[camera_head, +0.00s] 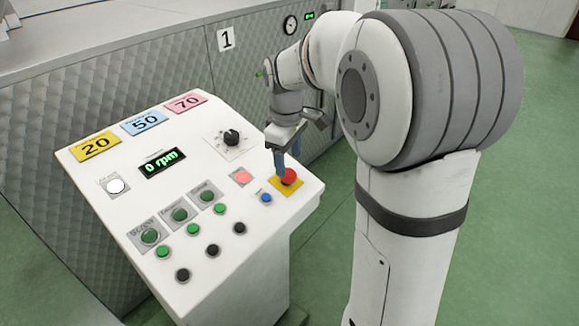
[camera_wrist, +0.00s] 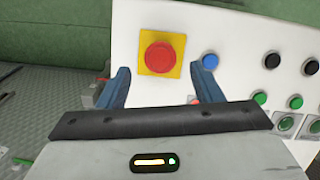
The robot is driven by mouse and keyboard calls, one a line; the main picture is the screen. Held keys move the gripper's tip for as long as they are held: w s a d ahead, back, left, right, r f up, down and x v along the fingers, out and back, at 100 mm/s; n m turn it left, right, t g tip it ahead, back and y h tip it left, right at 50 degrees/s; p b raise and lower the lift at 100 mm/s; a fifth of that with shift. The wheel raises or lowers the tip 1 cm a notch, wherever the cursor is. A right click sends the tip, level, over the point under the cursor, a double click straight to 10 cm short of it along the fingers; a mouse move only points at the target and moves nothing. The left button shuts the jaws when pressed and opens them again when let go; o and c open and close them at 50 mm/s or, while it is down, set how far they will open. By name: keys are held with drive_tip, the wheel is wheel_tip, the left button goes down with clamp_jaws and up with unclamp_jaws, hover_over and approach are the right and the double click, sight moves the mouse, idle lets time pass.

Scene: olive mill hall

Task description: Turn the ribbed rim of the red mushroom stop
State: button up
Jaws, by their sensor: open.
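The red mushroom stop (camera_head: 289,176) sits on a yellow square plate (camera_head: 278,187) at the right edge of the sloped white control panel. In the wrist view the red mushroom stop (camera_wrist: 160,57) shows whole on its yellow plate (camera_wrist: 174,39), between the two blue fingers but ahead of them. My gripper (camera_head: 287,165) is at the stop, with its fingers pointing down at the panel. In the wrist view my gripper (camera_wrist: 155,85) is open and empty, one finger on each side of the stop. I cannot tell whether a finger touches the stop. The ribs on its rim are too small to see.
A blue button (camera_head: 266,198) is close beside the yellow plate, and a lit pink lamp (camera_head: 243,177) is near it. A black knob (camera_head: 231,137), a display reading 0 rpm (camera_head: 162,162) and several green and black buttons share the panel.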

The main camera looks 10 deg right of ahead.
sight(289, 172)
drive_tip(key=shift+w+d+f, duration=0.1)
drive_tip(key=shift+f, duration=2.05)
drive_tip(key=shift+c, duration=0.3)
drive_tip(key=c, duration=0.9)
